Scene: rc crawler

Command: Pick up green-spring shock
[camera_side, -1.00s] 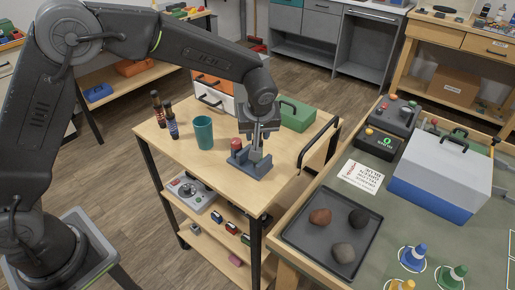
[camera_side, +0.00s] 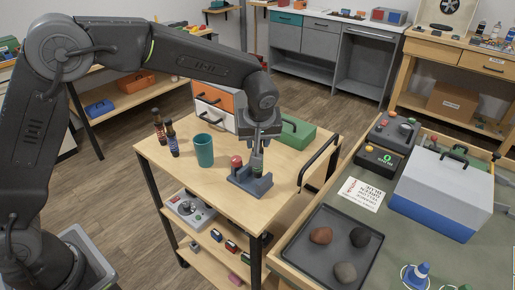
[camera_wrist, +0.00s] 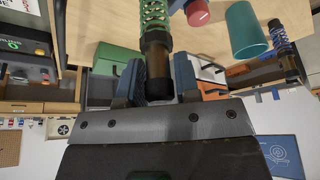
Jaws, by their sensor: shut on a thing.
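The green-spring shock (camera_wrist: 155,18) stands between my fingertips in the wrist view, its dark end gripped and its green coil reaching past the top edge. My gripper (camera_wrist: 157,85) is shut on that end. In the side view my gripper (camera_side: 260,138) is above the blue-grey holder (camera_side: 250,183), with the shock (camera_side: 257,163) upright below it. The shock's lower end is at the holder; I cannot tell whether it is still seated or clear of it.
A red knob (camera_side: 237,161) is beside the holder. A teal cup (camera_side: 204,151) and two other shocks (camera_side: 172,138) stand to the left. A green case (camera_side: 297,132) is behind. A black rail (camera_side: 318,160) edges the cart's right side. A tray (camera_side: 325,252) holds rocks.

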